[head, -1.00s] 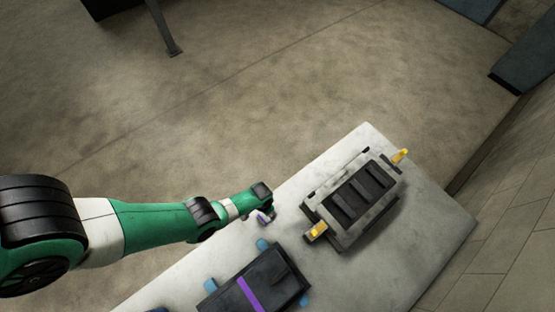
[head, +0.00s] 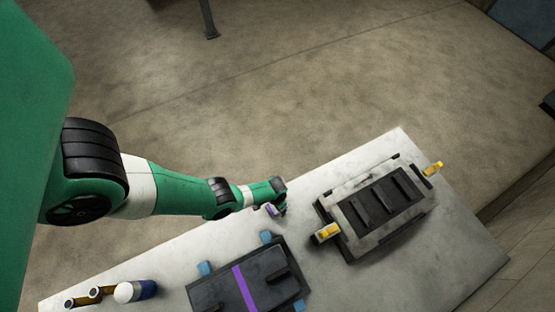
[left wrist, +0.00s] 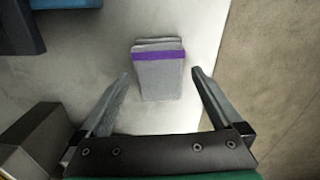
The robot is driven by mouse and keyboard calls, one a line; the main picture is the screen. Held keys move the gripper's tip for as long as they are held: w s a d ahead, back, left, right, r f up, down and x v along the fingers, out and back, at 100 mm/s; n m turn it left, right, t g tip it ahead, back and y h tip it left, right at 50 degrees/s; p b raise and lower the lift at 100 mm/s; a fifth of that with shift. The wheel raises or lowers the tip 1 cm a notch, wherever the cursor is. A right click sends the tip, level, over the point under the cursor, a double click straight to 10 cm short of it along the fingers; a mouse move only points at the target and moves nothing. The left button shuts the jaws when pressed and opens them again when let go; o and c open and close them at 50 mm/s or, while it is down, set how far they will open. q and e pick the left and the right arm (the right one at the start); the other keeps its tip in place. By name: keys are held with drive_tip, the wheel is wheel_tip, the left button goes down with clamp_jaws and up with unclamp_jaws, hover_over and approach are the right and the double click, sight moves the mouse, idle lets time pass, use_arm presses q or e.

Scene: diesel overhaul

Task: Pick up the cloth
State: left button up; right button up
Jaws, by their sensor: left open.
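The cloth (left wrist: 160,78) is a folded grey stack with a purple band near its far end. In the left wrist view it lies on the pale table, between and just beyond the fingertips. My left gripper (left wrist: 160,82) is open, with one finger on each side of the cloth and a gap to both. In the head view my left gripper (head: 277,209) is over the table's far edge, and a bit of purple (head: 270,209) shows beside it; the rest of the cloth is hidden there. My right gripper is not in view.
A dark case with a purple stripe (head: 225,292) and blue corners lies near the gripper. A grey block with yellow handles (head: 350,240) stands to the right. A white and blue cylinder (head: 124,292) and brass-coloured ring parts (head: 95,292) lie at the left. The table edge (left wrist: 222,50) is close to the cloth.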

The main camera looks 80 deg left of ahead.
use_arm(q)
drive_tip(key=shift+f, duration=0.3)
drive_tip(key=c, duration=1.3)
drive_tip(key=shift+r, duration=0.1)
